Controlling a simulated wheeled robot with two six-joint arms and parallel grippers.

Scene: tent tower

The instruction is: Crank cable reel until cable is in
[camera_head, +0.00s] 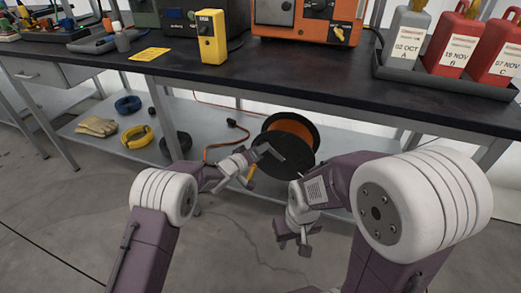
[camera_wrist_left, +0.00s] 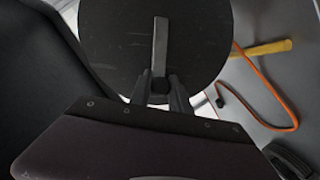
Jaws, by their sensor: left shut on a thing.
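The cable reel (camera_head: 284,160) stands on the lower shelf, with black discs and orange cable (camera_head: 296,126) wound between them. A loose length of orange cable (camera_head: 216,145) runs out to the left on the shelf and ends in a dark plug (camera_head: 237,124). My left gripper (camera_head: 256,157) is at the reel's front disc, shut on the crank handle. In the left wrist view, the grey crank arm (camera_wrist_left: 160,45) points up across the black disc, and its lower end is between my fingers (camera_wrist_left: 160,88). My right gripper (camera_head: 294,246) hangs low in front of the shelf, clear of the reel; its finger gap is unclear.
Yellow, blue and black coils (camera_head: 137,136) and gloves (camera_head: 97,126) lie left on the lower shelf. The workbench top (camera_head: 180,68) overhangs the reel. It carries a yellow device (camera_head: 212,36), an orange unit (camera_head: 305,22) and canisters (camera_head: 452,40) in a tray.

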